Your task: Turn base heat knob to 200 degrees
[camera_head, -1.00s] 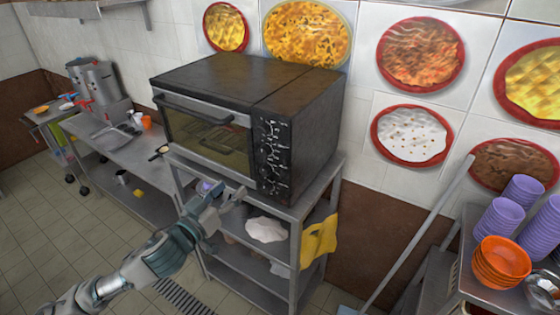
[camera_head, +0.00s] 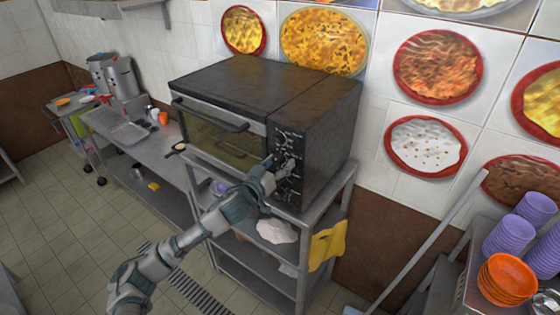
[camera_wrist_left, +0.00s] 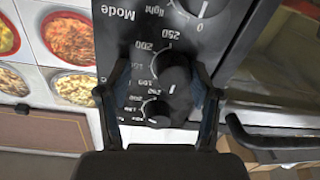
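The black oven (camera_head: 258,110) stands on a metal shelf unit, with a column of knobs and white markings on its front panel (camera_head: 288,152). My left gripper (camera_head: 279,165) is at this panel, covering part of the lower knobs. In the left wrist view the fingers (camera_wrist_left: 162,78) are open, one on each side of a black knob (camera_wrist_left: 175,78) and a second knob (camera_wrist_left: 157,109). The panel text is upside down there, with "200" and "250" readable. Contact with a knob cannot be told. Which knob is base heat is unclear.
The shelf unit (camera_head: 325,205) under the oven holds bowls and a white cloth, and a yellow cloth (camera_head: 327,245) hangs on its side. Orange bowls (camera_head: 506,279) and purple bowls (camera_head: 508,236) stand at the right. A leaning pole (camera_head: 425,240) stands between.

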